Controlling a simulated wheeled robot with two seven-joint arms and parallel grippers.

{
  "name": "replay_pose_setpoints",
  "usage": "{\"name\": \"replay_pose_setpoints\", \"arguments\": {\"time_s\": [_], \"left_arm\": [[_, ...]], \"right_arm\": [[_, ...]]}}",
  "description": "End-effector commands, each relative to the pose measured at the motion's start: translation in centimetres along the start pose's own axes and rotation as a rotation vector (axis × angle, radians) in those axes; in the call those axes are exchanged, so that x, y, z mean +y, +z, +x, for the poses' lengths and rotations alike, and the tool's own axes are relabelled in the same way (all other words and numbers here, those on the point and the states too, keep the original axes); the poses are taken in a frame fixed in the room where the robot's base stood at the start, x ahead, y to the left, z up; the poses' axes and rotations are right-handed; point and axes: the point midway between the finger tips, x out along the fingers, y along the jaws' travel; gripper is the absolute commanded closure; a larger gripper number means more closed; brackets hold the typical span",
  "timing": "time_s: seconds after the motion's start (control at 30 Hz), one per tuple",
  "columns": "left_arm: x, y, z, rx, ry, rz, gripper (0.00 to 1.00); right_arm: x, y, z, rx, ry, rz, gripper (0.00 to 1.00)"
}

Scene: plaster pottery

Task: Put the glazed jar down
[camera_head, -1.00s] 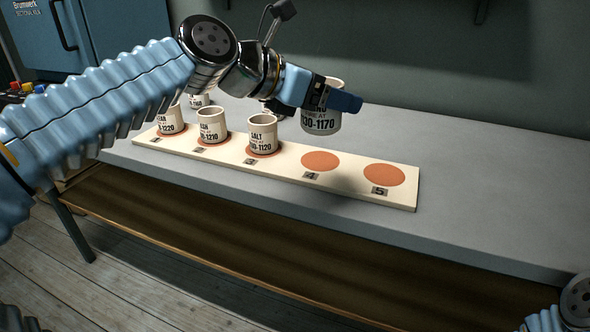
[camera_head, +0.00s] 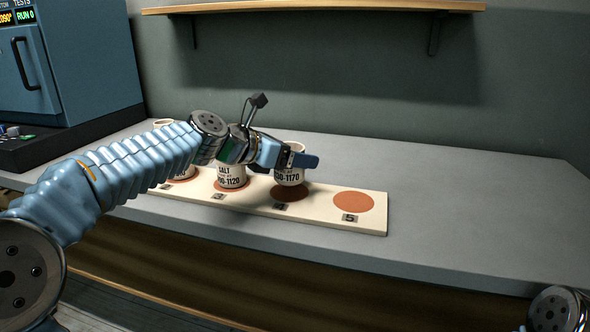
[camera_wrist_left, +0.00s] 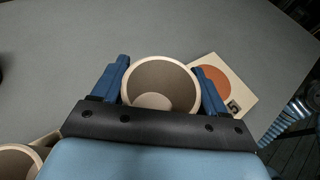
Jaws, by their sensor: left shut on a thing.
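The jar in my left gripper (camera_head: 301,160) is a cream jar (camera_head: 290,177) with dark print ending in "1170". The gripper's fingers are shut on its two sides, and the jar is upright. It hangs low over spot 4 of the pale board (camera_head: 378,223); a dark shadow covers that orange spot (camera_head: 291,193), and I cannot tell whether its base touches. In the left wrist view I look into the empty jar (camera_wrist_left: 160,85) between the blue fingers. Spot 5 (camera_head: 353,202) is bare. The glaze cannot be made out. My right gripper is not in view.
The jar marked "CALT" (camera_head: 231,177) stands on spot 3, close left of the held jar. Another jar (camera_head: 181,172) stands further left, partly behind my arm. A blue kiln cabinet (camera_head: 80,65) is at the back left. A shelf (camera_head: 320,7) hangs above. The grey bench is clear at right.

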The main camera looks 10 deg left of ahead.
Motion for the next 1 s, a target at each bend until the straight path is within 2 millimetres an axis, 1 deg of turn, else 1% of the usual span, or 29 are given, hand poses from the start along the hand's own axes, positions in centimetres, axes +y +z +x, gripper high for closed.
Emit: {"name": "replay_pose_setpoints", "arguments": {"time_s": [0.03,0.13,0.43,0.57,0.6,0.7,0.73,1.0], "left_arm": [[-0.1,-1.3,0.5,0.002,-0.001,-0.002,0.62],[-0.1,-2.4,0.9,0.001,-0.001,-0.001,0.62],[-0.2,-2.5,0.9,0.0,-0.001,0.001,0.62],[-0.2,-2.9,1.1,0.0,-0.001,0.0,0.62],[-0.1,-2.8,1.1,0.001,-0.001,0.0,0.21],[-0.1,-2.8,1.1,0.001,-0.001,0.0,0.06],[-0.1,-2.8,1.1,0.001,-0.001,0.0,0.02],[-0.2,-2.7,1.0,0.001,-0.001,0.0,0.02]], "right_arm": [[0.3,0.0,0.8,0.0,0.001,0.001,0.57],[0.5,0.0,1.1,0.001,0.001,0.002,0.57],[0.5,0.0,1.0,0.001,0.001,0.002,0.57],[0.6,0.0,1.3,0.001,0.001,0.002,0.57],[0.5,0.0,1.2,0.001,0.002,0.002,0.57],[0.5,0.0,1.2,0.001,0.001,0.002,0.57],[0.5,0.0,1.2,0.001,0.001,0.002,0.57],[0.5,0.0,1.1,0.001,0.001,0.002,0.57]]}}
